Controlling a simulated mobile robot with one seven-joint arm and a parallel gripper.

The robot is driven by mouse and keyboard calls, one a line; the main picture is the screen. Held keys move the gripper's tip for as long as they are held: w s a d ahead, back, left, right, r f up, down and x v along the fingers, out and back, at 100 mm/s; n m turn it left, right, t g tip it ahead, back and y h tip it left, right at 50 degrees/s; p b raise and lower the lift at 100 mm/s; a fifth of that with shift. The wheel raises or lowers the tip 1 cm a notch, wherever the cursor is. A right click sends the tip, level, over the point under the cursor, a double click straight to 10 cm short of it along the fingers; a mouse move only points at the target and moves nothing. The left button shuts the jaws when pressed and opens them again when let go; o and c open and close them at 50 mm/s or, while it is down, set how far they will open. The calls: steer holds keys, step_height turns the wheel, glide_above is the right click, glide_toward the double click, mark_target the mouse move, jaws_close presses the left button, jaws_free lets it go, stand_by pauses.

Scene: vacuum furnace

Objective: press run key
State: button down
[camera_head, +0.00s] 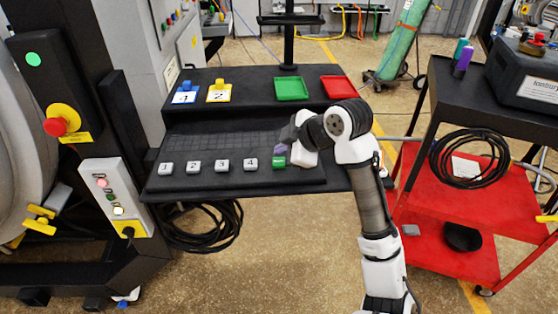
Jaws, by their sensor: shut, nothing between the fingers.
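A row of keys stands on the sloped black keyboard panel (225,185): grey keys marked 1 (166,169), 2 (194,167), 3 (222,165) and 4 (251,164), then a green key (279,162) at the right end. The green key looks like the run key, but its label is too small to read. My gripper (283,150) is shut and empty, just above and behind the green key. A small purple patch shows at its tip. I cannot tell whether the tip touches the key.
Behind the keys, a shelf holds a blue stand 1 (185,97), a yellow stand 2 (219,97), a green tray (291,99) and a red tray (338,97). A red cart (445,215) stands right. A red stop button (56,126) is at left.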

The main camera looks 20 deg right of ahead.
mark_target(283, 163)
steer(key=shift+f, duration=0.15)
steer(key=shift+f+b, duration=0.3)
steer(key=shift+b, duration=0.1)
steer(key=shift+f+b, duration=0.4)
steer(key=shift+f, duration=0.05)
stand_by(0.4)
steer(key=shift+r, duration=0.15)
steer(key=shift+r+p, duration=0.6)
steer(key=shift+r, duration=0.15)
step_height(283, 163, up, 5)
steer(key=p, duration=0.3)
steer(key=shift+p, duration=0.3)
stand_by(0.7)
